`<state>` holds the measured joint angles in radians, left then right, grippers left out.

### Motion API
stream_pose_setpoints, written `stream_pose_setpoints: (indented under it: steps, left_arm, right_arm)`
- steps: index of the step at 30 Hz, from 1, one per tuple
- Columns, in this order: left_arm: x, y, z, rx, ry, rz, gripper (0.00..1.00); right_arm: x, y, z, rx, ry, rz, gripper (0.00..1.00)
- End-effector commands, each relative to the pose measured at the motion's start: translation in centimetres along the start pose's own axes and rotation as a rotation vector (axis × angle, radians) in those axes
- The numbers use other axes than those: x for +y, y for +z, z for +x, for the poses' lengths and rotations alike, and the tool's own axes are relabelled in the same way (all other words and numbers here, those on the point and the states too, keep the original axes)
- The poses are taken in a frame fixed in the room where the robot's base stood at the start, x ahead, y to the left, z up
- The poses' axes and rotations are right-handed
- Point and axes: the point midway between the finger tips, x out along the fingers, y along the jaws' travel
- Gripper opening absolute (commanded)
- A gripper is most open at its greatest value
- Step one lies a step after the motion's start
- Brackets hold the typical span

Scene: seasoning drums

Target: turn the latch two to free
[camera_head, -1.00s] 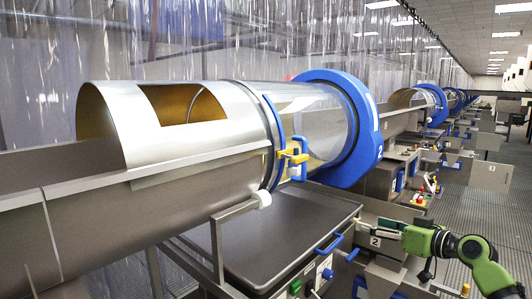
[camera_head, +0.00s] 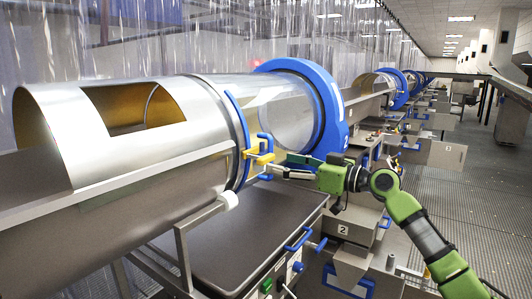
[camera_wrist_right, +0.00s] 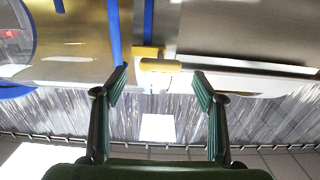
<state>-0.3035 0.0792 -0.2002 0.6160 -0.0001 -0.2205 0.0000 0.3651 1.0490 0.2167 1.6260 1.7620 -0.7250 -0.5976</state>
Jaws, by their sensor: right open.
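The latch is a yellow piece (camera_head: 259,157) with a blue handle (camera_head: 266,143), on the side of the metal drum near its blue band. My right gripper (camera_head: 280,165) is open at the latch, its fingers reaching in from the right. In the right wrist view the yellow latch bar (camera_wrist_right: 160,66) lies ahead of the gap between the two open green fingers (camera_wrist_right: 160,85). I cannot tell whether a finger touches it. My left gripper is not in view.
The metal drum (camera_head: 140,130) leads to a clear section and a blue ring (camera_head: 335,105) marked 2. A dark flat tray (camera_head: 235,235) lies below the latch, with buttons at its front. More drums line the back. The grated floor at right is open.

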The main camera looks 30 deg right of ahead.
Motion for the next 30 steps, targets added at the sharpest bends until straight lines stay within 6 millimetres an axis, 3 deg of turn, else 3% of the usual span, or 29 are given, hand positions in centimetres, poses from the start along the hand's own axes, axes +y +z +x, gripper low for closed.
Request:
stream_pose_setpoints:
  steps: [3,12,23,24,28,30]
  left_arm:
    - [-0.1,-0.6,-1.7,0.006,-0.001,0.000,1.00]
    - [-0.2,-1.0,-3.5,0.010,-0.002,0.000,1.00]
    - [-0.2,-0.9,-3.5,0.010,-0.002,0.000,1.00]
    - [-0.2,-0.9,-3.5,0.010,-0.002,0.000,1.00]
    - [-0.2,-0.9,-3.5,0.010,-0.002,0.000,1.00]
    - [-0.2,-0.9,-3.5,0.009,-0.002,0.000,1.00]
  right_arm:
    - [0.0,-0.7,1.9,0.004,0.000,0.002,0.64]
    - [0.0,-0.3,5.6,0.001,0.000,0.001,0.64]
    - [0.0,0.0,6.2,0.000,0.000,-0.001,0.64]
    - [0.0,0.0,6.2,0.000,0.000,-0.001,0.61]
    - [0.0,0.0,6.2,0.000,0.000,-0.001,0.28]
    - [0.0,0.0,6.2,0.000,0.001,-0.001,0.25]
